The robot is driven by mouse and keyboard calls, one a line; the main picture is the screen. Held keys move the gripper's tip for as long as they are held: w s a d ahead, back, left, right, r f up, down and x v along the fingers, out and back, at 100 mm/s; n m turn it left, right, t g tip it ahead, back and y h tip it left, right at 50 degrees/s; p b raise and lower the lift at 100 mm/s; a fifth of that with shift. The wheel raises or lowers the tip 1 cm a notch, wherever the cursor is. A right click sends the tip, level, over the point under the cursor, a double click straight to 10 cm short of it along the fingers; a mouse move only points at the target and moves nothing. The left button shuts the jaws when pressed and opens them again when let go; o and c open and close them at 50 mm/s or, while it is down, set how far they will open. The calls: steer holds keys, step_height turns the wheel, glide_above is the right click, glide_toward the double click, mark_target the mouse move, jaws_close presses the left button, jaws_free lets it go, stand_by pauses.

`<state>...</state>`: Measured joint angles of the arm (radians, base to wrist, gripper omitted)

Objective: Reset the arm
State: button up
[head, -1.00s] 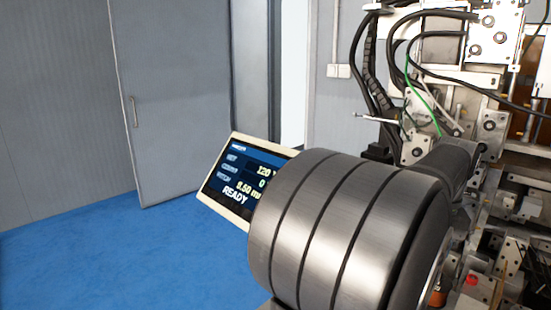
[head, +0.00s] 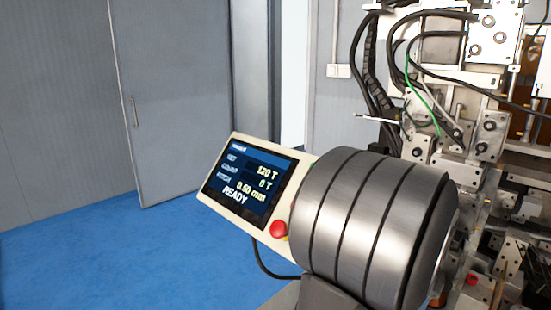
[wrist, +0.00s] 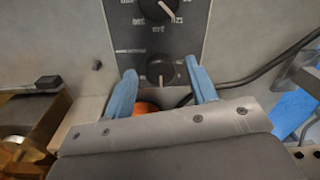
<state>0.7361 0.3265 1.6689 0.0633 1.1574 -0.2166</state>
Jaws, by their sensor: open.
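My gripper (wrist: 161,84) shows in the wrist view with its two blue fingers spread apart. I see nothing clamped between them. An orange part (wrist: 146,107) shows low between the fingers, mostly hidden by the gripper body; I cannot tell whether it touches. Beyond the fingertips is a dark panel with a lower dial (wrist: 159,73) and an upper dial cut off by the frame top.
The control screen (head: 247,180) reads READY, 120 T and 0 T; a red button (head: 278,229) sits beside it. Winder machinery with cables (head: 440,130) crowds the right. A brass part (wrist: 22,140) lies left in the wrist view. The blue floor (head: 130,250) at left is clear.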

steer(key=m, duration=0.6)
steer(key=shift+s+r, duration=0.2)
steer(key=shift+r, duration=3)
steer(key=o, duration=1.1)
steer(key=shift+m, duration=0.3)
steer(key=shift+c, duration=0.2)
steer(key=s+a+r+m, duration=0.2)
steer(key=r+m, duration=0.4)
steer(key=m, duration=0.1)
steer(key=s+a+r+m, duration=0.2)
steer(key=a+r+m, duration=0.1)
steer(key=r+m, duration=0.35)
step_height(320, 180, down, 10)
steer(key=shift+m+g, duration=0.3)
steer(key=shift+m, duration=0.05)
steer(key=shift+d, duration=0.1)
step_height(320, 180, up, 10)
steer(key=shift+w, duration=0.15)
